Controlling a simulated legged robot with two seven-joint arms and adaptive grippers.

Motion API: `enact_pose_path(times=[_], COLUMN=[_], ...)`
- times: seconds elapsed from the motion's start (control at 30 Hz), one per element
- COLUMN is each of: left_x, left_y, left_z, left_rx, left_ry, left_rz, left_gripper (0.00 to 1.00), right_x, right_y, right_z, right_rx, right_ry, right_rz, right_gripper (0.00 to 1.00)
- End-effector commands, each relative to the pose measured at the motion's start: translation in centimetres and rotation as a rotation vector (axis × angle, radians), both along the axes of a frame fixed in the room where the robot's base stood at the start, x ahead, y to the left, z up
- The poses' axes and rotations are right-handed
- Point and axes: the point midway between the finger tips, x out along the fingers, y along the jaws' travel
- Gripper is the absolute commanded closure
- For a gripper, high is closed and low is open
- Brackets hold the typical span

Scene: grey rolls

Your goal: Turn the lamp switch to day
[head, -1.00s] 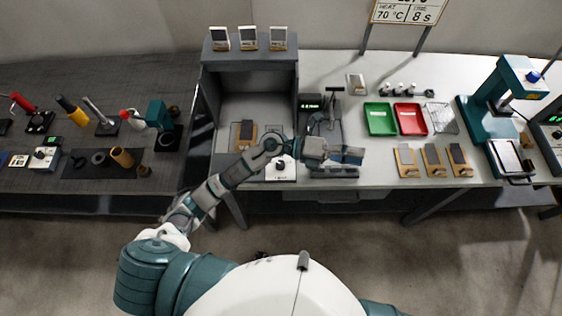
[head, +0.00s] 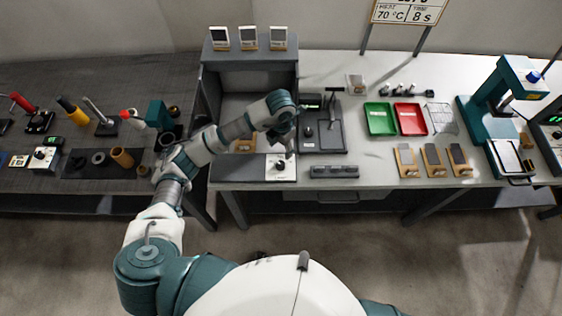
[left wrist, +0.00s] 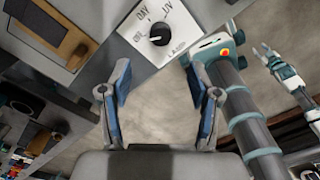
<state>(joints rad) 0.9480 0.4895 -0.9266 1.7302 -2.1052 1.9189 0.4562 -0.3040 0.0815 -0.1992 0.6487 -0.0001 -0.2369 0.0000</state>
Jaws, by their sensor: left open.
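The lamp switch (head: 281,167) is a white plate with a round black knob at the front edge of the grey booth. In the left wrist view the knob (left wrist: 159,33) shows at the top, with DAY and UV among the labels around it. A pale mark shows on the knob, but I cannot tell for sure which label it points at. My left gripper (head: 287,147) is above and just behind the plate, pointing down. Its blue-padded fingers (left wrist: 159,82) are apart and empty, clear of the knob. My right gripper (left wrist: 280,66) shows small in the left wrist view.
A dark grey bar (head: 334,171) lies right of the switch, with a black stand (head: 322,135) behind it. A sample board (head: 245,146) lies in the booth, left of my gripper. Green (head: 379,118) and red (head: 410,118) trays stand farther right.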

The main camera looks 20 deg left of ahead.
Motion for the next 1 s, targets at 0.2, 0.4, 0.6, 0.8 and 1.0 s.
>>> enact_pose_path(times=[0.2,0.4,0.6,0.8,1.0], left_x=[-0.2,-0.1,-0.1,0.0,0.0], left_y=[0.0,-0.1,-0.1,-0.1,-0.1], left_z=[-5.3,-8.9,-10.5,-10.6,-10.6], left_rx=[-0.001,-0.003,-0.003,-0.003,-0.004], left_ry=[0.004,0.003,0.001,-0.001,0.000], left_rz=[0.000,-0.001,-0.001,-0.002,-0.002], left_gripper=[0.38,0.38,0.38,0.38,0.65], right_x=[-1.0,-1.1,-0.8,-0.6,-0.6], right_y=[-0.2,-0.2,0.0,0.1,0.1], right_z=[-0.1,-0.1,-0.1,-0.1,-0.1], right_rx=[-0.003,-0.002,0.001,0.002,0.002], right_ry=[0.016,0.015,0.009,0.007,0.007], right_rz=[0.000,0.000,-0.001,-0.001,0.000], right_gripper=[0.60,0.60,0.60,0.60,0.60])
